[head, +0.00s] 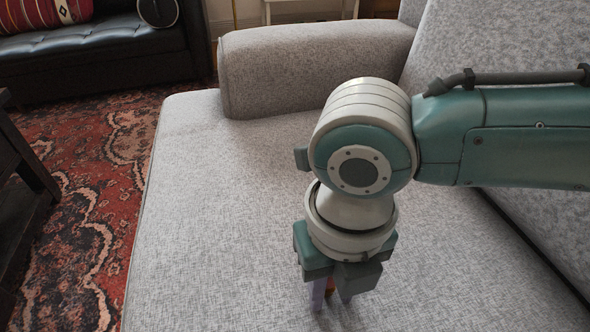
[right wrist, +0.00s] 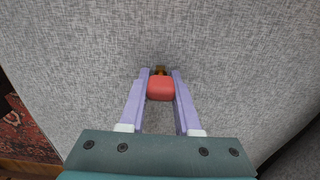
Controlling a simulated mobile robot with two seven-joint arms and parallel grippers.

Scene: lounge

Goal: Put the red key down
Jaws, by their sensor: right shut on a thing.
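My right gripper (head: 331,295) points down at the seat of the grey sofa (head: 210,200). In the right wrist view the right gripper (right wrist: 160,85) is shut on the red key (right wrist: 160,88), with its red head between the two pale fingers and a small brownish part showing beyond it. In the head view only a sliver of the red key (head: 330,287) shows between the fingers. The key is at or just above the seat fabric; I cannot tell whether it touches. My left gripper is not in view.
The seat around the gripper is bare. The sofa's armrest (head: 310,65) rises at the far end and its backrest (head: 500,45) at the right. A patterned red rug (head: 90,180), a dark table (head: 20,190) and a black couch (head: 100,55) are at the left.

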